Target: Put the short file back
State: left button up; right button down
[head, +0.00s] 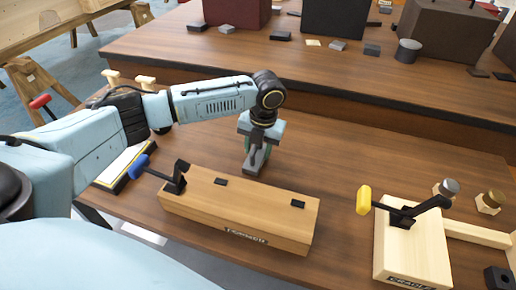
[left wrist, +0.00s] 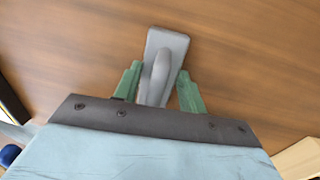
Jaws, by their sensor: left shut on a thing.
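My left gripper (head: 260,152) is over the near table, just behind a long wooden block. Its green fingers, also in the left wrist view (left wrist: 158,90), are shut on a grey flat tool (left wrist: 166,45) with a raised rounded grip. The tool, also in the head view (head: 252,168), may be the short file; no label shows. Its flat plate points away from the wrist. I cannot tell whether it touches the table. My right gripper is not in view.
The long wooden block (head: 240,210) carries a blue-handled clamp (head: 165,176). A pale wooden cradle (head: 410,250) with a yellow-handled clamp (head: 395,210) stands at the right. A white board (head: 122,168) lies at the left. Table behind the gripper is clear; a raised counter (head: 340,75) stands beyond.

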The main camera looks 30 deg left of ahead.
aim_at(263, 155)
pick_arm(q)
jog(key=o, duration=1)
jog(key=shift+f, duration=0.1)
jog(key=shift+o, duration=1)
notch_tip(263, 155, up, 12)
jog(key=d+p, duration=0.1)
jog(key=p, duration=0.1)
jog(key=shift+w+d+p, duration=0.15)
jog(key=shift+d+p, duration=0.05)
jog(key=shift+p, duration=0.1)
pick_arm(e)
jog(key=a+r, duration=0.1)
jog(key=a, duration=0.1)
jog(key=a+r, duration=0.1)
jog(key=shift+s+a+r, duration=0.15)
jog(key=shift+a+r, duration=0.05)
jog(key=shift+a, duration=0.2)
